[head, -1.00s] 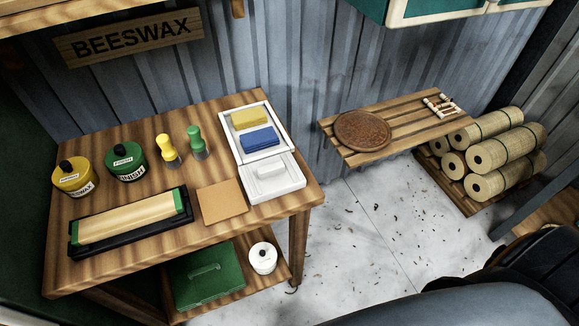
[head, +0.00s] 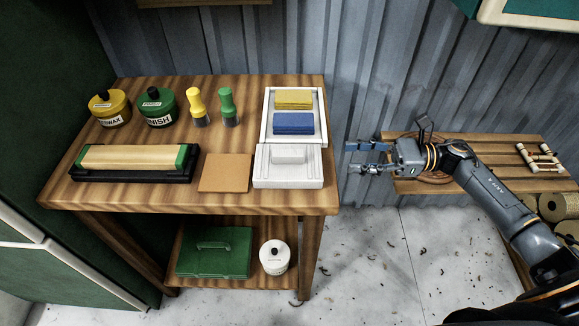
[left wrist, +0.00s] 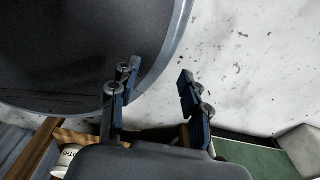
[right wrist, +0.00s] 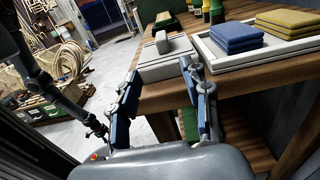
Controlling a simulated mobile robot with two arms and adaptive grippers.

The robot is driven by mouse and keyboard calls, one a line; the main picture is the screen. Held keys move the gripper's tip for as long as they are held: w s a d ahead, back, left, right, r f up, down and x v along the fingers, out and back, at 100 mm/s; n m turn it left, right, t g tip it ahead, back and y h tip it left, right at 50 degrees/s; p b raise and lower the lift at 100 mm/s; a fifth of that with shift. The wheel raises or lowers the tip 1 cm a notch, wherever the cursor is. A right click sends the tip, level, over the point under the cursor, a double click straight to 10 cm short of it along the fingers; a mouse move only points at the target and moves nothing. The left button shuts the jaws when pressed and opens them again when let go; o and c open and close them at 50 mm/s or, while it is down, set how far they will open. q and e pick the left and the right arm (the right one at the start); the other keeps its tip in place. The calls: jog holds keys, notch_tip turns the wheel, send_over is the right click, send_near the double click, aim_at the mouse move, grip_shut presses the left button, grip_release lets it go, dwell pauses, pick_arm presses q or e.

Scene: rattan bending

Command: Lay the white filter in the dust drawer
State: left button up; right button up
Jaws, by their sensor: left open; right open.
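A white block (head: 289,153) sits on a flat white box (head: 300,180) at the table's front right corner. I cannot tell which piece is the filter or the dust drawer. In the right wrist view the block (right wrist: 172,43) shows beyond my fingers. My right gripper (head: 352,158) is open and empty, right of the table and apart from it; its spread fingers show in the right wrist view (right wrist: 160,75). My left gripper (left wrist: 155,78) is open and empty above the floor, outside the head view.
Behind the box, a white tray (head: 266,115) holds yellow (head: 293,99) and blue (head: 292,123) pads. A tan square (head: 226,172) lies to the left. A slatted bench (head: 480,180) stands right, behind my right arm. Below are a green case (head: 215,253) and a white jar (head: 274,257).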

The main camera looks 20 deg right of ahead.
aim_at(301, 152)
jog(key=p+x, duration=0.1)
jog(key=x, duration=0.5)
jog(key=shift+w+a+r+p, duration=0.1)
jog(key=shift+a+p, duration=0.15)
jog(key=shift+p, duration=0.15)
jog(key=shift+w+a, duration=0.15)
jog(key=shift+a, duration=0.35)
jog(key=p+x, duration=0.2)
jog(key=x, duration=0.2)
jog(key=shift+w+a+p, duration=0.15)
jog(key=shift+a+p, duration=0.05)
jog(key=shift+p, duration=0.15)
jog(key=shift+w+a, duration=0.1)
jog(key=shift+a, duration=0.15)
pick_arm(q)
jog(key=r, duration=0.5)
jog(key=shift+w+a, duration=0.3)
pick_arm(e)
jog(key=shift+a, duration=0.1)
pick_arm(q)
jog(key=shift+a, duration=0.2)
pick_arm(e)
grip_shut()
